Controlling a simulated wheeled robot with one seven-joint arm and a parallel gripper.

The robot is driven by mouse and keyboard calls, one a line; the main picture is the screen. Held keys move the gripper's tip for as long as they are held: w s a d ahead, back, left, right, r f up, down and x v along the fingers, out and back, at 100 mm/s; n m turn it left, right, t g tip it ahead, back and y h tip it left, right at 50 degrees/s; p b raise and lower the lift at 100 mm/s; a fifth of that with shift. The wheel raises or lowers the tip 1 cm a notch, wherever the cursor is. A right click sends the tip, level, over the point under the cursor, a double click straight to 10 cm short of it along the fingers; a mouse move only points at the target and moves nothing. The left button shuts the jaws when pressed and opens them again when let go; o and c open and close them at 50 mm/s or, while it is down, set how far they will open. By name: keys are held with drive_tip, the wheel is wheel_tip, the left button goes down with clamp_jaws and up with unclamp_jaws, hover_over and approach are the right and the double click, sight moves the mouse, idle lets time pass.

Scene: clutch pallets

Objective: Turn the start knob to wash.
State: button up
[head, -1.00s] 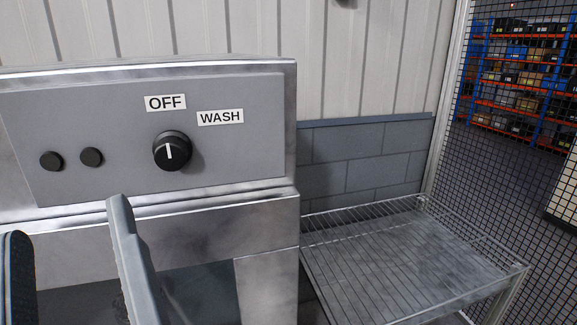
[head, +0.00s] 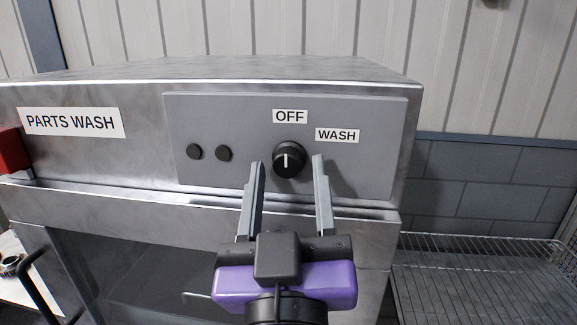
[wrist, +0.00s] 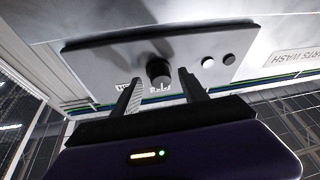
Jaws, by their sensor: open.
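The start knob (head: 289,159) is a round black dial on the grey control panel (head: 360,180) of the parts washer. Its white mark points up toward the OFF label (head: 290,116). The WASH label (head: 337,135) is up and to the right of it. My gripper (head: 290,165) is open, with one finger to the left of the knob and one to the right in the head view. In the wrist view the knob (wrist: 158,72) shows between the open fingertips, beyond them. Whether the fingers reach around it, I cannot tell; no grip shows.
A PARTS WASH sign (head: 72,122) and a red part (head: 12,153) are farther left. A wire rack (head: 480,265) stands at the right, below the panel. The space before the panel is otherwise clear.

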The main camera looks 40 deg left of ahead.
drive_tip(key=shift+w+a, duration=0.15)
drive_tip(key=shift+c, duration=0.3)
clamp_jaws()
